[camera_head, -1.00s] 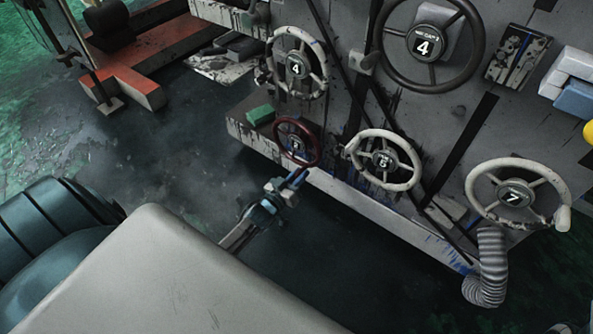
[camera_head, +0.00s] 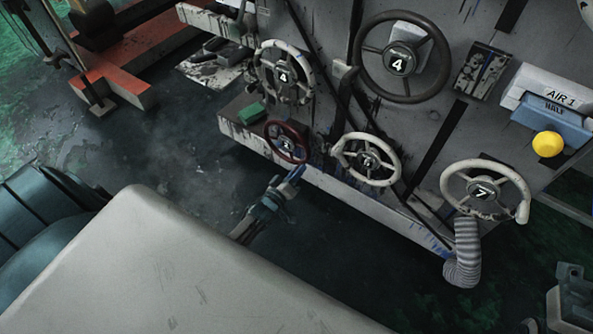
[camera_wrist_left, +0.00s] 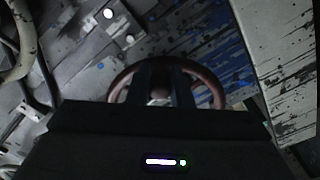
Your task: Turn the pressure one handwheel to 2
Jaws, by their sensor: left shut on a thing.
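A small dark red handwheel (camera_head: 287,142) is low on the grey panel; the number on its hub is too small to read surely. My left gripper (camera_head: 296,172) is at the lower right of this wheel, shut on its rim. The red handwheel (camera_wrist_left: 215,91) also shows in the left wrist view, with the two dark fingers (camera_wrist_left: 167,75) across it and its hub between them. No label I can read says which wheel is pressure one. My right gripper is not in view.
Pale handwheels showing 4 (camera_head: 262,65), probably 6 (camera_head: 391,171) and 7 (camera_head: 524,190), and a dark handwheel showing 4 (camera_head: 360,52), surround the red one. A ribbed hose (camera_head: 466,250) hangs at right. A yellow knob (camera_head: 547,144) sits below AIR 1 and HALF labels.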

